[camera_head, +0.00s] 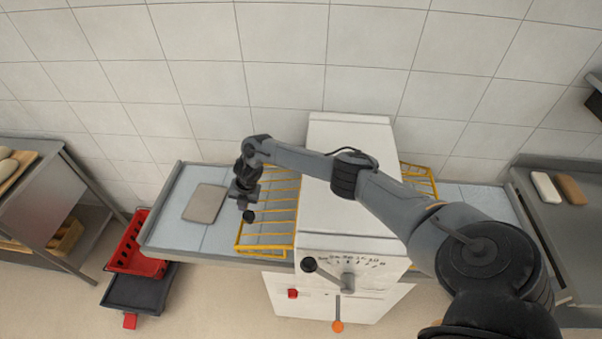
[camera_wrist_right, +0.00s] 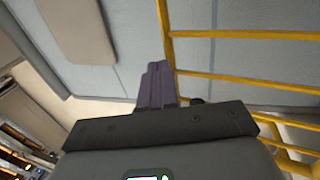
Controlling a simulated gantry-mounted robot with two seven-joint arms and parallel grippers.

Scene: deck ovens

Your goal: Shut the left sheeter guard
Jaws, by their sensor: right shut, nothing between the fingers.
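The left sheeter guard (camera_head: 270,212) is a yellow wire frame over the left belt, beside the white sheeter body (camera_head: 345,215). I cannot tell its exact angle. My right arm reaches across the top of the body to the guard's left side. My right gripper (camera_head: 247,211) is shut and empty at the guard's outer left edge. In the right wrist view, the purple fingers (camera_wrist_right: 156,84) are together, close beside a yellow bar of the guard (camera_wrist_right: 165,40); whether they touch it is unclear. My left gripper is not in view.
A flat beige slab (camera_head: 205,203) lies on the left belt (camera_head: 180,235), left of my gripper. A second yellow guard (camera_head: 420,180) is on the right side, partly behind my arm. A tiled wall is behind.

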